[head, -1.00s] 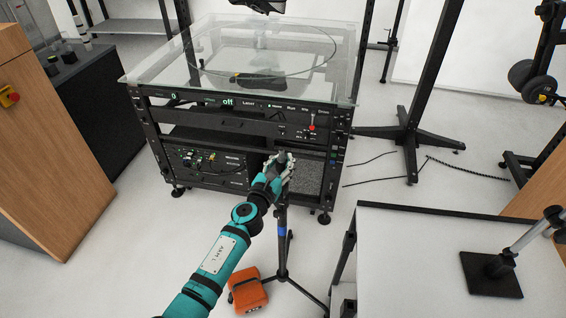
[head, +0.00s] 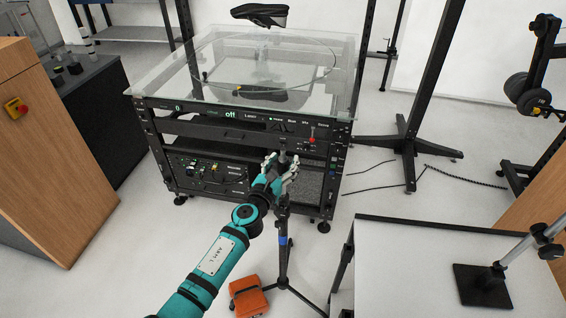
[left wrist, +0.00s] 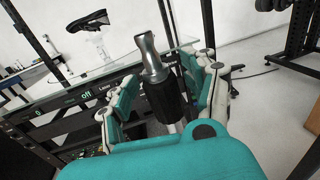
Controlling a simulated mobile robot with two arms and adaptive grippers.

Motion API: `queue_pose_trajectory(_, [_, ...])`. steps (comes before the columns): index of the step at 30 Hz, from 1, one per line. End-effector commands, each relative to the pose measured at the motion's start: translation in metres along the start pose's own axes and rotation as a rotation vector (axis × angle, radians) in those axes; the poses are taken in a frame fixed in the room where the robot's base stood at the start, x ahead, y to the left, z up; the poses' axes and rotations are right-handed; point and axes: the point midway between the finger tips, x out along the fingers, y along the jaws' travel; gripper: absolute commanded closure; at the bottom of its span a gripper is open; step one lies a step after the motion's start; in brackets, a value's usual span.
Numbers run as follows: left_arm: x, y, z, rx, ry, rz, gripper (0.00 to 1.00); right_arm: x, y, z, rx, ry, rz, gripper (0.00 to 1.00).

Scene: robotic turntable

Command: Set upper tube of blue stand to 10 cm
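The blue stand is a dark tripod with a blue band (head: 283,240) on its pole, upright in front of the equipment rack. Its upper end shows in the left wrist view as a silver metal tube tip (left wrist: 149,55) above a black collar (left wrist: 167,103). My left gripper (head: 279,166) is at the top of this stand, with its fingers on either side of the collar. In the left wrist view a gap shows between the left finger and the collar, so the gripper looks open around it. Contact on the right side is unclear. My right gripper is not in view.
The rack (head: 240,128) with a glass-topped turntable (head: 340,75) stands just behind the stand. An orange box (head: 248,297) lies on the floor by the tripod legs. A white table (head: 400,270) is at the right, a wooden cabinet (head: 50,150) at the left.

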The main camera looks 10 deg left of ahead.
Motion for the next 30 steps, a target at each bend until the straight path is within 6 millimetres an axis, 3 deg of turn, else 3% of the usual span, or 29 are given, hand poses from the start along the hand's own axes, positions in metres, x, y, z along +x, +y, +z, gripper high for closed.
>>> queue_pose_trajectory(11, [-0.01,0.001,-0.002,0.004,0.001,0.0,0.45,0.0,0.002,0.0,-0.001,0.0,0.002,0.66])
queue_pose_trajectory(24, [-0.097,-0.001,-0.002,-0.001,0.004,-0.002,0.45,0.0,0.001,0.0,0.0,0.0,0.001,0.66])
queue_pose_trajectory(30, [-0.117,0.0,-0.001,0.001,0.002,0.0,0.45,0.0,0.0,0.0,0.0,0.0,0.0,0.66])
